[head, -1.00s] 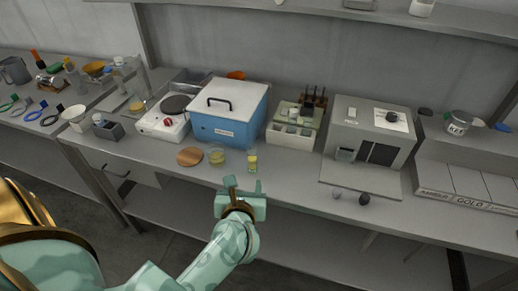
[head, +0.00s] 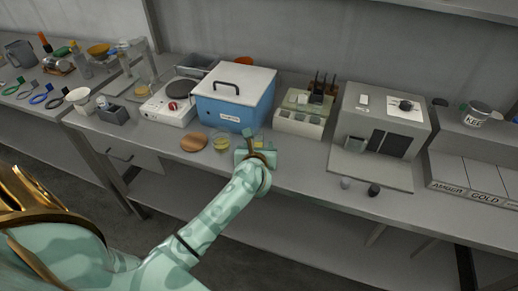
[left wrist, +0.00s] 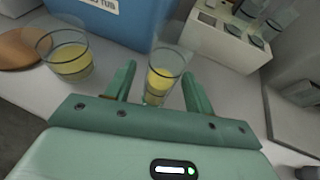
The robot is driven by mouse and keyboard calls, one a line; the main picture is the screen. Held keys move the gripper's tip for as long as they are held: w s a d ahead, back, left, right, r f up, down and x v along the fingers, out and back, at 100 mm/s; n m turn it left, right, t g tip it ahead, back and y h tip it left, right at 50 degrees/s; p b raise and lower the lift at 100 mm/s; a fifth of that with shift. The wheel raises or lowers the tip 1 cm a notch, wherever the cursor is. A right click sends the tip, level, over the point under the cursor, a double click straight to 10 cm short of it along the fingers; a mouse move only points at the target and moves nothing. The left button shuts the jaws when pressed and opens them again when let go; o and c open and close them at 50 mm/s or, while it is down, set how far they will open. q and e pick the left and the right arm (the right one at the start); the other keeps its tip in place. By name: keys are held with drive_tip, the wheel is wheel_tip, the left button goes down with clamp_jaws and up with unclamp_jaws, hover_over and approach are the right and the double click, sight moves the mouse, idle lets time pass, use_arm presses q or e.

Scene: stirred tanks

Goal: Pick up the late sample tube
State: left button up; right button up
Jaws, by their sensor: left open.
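A clear glass tube with yellow liquid (left wrist: 160,78), which I take to be the late sample tube, stands on the bench in the left wrist view. My left gripper (left wrist: 158,88) is open, with one finger on each side of the tube and a gap at both sides. In the head view my left gripper (head: 258,147) is at the bench front and hides most of the tube. My right gripper is not in view.
A wider glass with yellow liquid (head: 221,142) and a round wooden disc (head: 194,142) stand left of the gripper. Behind are a blue box with a white lid (head: 233,100) and a white rack (head: 299,124). A grey device (head: 380,125) stands to the right.

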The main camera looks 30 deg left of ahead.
sight(258, 141)
use_arm(q)
drive_tip(key=shift+w+a+f, duration=0.1)
drive_tip(key=shift+w+a, duration=0.05)
drive_tip(key=shift+w, duration=0.05)
drive_tip(key=shift+s, duration=0.1)
drive_tip(key=c, duration=1.1)
drive_tip(key=shift+r, duration=0.2)
drive_tip(key=shift+r, duration=0.25)
wheel_tip(258, 141, up, 2)
drive_tip(key=shift+r+p, duration=0.25)
drive_tip(key=shift+p, duration=0.45)
drive_tip(key=s+r+p, duration=0.1)
drive_tip(key=r, duration=0.1)
drive_tip(key=s+d+r, duration=0.1)
drive_tip(key=s+r, duration=0.1)
drive_tip(key=s+d+r+p, duration=0.1)
drive_tip(key=r, duration=0.1)
drive_tip(key=shift+s+r+p, duration=0.15)
drive_tip(key=shift+s+p, duration=0.05)
drive_tip(key=shift+p, duration=0.15)
drive_tip(key=p+v, duration=0.1)
drive_tip(key=v, duration=0.8)
drive_tip(key=shift+s, duration=0.55)
